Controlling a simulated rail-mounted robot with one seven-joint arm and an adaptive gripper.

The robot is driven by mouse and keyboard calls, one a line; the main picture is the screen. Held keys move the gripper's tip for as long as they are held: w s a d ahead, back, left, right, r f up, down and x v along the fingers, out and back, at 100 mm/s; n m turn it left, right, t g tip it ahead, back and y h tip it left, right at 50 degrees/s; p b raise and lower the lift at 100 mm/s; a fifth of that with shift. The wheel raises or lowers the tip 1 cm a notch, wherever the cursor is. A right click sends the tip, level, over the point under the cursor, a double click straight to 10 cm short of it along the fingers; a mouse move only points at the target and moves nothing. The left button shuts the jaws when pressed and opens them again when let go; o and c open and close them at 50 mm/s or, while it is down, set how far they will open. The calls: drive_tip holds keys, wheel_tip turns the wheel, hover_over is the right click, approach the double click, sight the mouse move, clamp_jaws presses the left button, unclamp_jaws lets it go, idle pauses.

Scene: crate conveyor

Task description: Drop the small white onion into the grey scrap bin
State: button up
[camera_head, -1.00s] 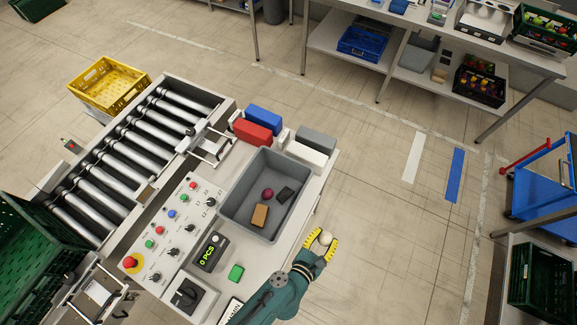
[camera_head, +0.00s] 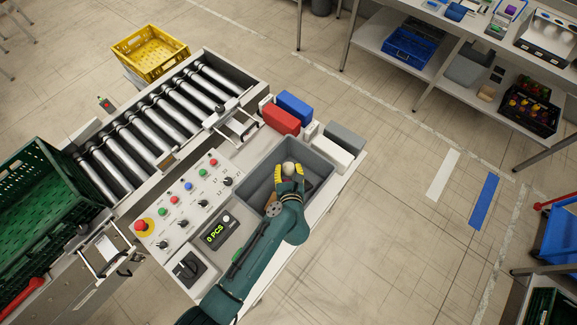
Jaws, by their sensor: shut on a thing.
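My gripper (camera_head: 289,172), with yellow fingers on a green arm, is shut on the small white onion (camera_head: 288,166). The onion sits between the fingertips and shows over the far part of the grey scrap bin (camera_head: 258,189). I cannot tell how high above the bin floor it is. The bin stands on the control table. My gripper and arm hide much of its inside, and only a bit of the brown block (camera_head: 270,199) shows beside the gripper.
A red box (camera_head: 281,120), a blue box (camera_head: 295,107), a white box (camera_head: 332,153) and a grey box (camera_head: 345,138) stand behind the bin. The control panel (camera_head: 185,205) and roller conveyor (camera_head: 160,118) lie to the left. A yellow crate (camera_head: 150,55) is at the conveyor's far side.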

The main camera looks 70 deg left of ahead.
wheel_tip(320, 180, down, 4)
drive_tip(key=b, duration=0.3)
drive_tip(key=o, duration=1.2)
approach(289, 174)
wheel_tip(289, 174, down, 3)
drive_tip(key=shift+f, duration=0.2)
